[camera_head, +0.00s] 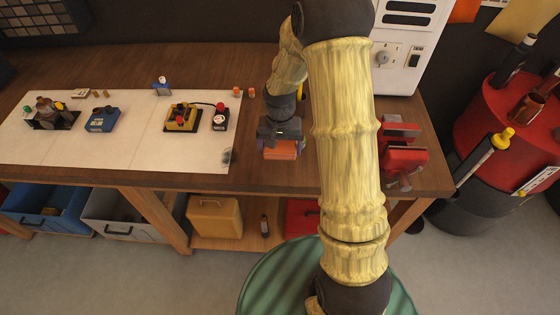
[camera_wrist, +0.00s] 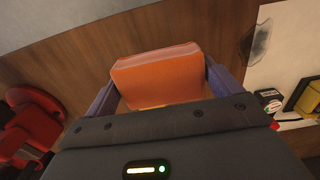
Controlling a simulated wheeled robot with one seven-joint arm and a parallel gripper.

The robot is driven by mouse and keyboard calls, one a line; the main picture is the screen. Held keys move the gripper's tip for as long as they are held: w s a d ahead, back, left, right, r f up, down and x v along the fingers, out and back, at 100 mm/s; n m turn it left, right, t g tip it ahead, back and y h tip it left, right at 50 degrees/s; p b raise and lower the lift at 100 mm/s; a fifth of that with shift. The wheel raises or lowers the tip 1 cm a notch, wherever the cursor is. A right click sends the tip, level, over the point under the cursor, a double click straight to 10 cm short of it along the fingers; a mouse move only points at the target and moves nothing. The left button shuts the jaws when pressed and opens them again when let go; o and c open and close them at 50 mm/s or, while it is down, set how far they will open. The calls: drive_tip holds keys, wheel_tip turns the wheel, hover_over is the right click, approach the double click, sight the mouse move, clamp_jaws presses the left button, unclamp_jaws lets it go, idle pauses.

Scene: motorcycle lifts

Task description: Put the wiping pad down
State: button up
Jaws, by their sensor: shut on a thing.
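The wiping pad (camera_wrist: 158,74) is an orange block with rounded edges. In the wrist view it sits between the two fingers of my gripper (camera_wrist: 160,84), which is shut on it. In the head view the pad (camera_head: 280,151) shows under my gripper (camera_head: 281,146), over the front part of the brown wooden bench (camera_head: 262,180), right of the white sheet. I cannot tell whether the pad touches the bench top.
The white sheet (camera_head: 140,148) on the bench's left holds a blue box (camera_head: 102,119), a yellow-and-black device (camera_head: 181,117) and other small parts. A dark smudge (camera_head: 228,155) marks its right edge. A red vise (camera_head: 402,150) stands right of my arm. Bare wood surrounds the pad.

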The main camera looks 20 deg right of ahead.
sight(280, 168)
drive_tip(key=shift+f, duration=1.6)
drive_tip(key=shift+f+p, duration=0.8)
drive_tip(key=shift+f, duration=1.3)
drive_tip(key=shift+f+b, duration=0.25)
drive_tip(key=shift+b, duration=0.05)
drive_tip(key=o, duration=0.7)
drive_tip(key=shift+s, duration=0.15)
drive_tip(key=shift+o, duration=0.2)
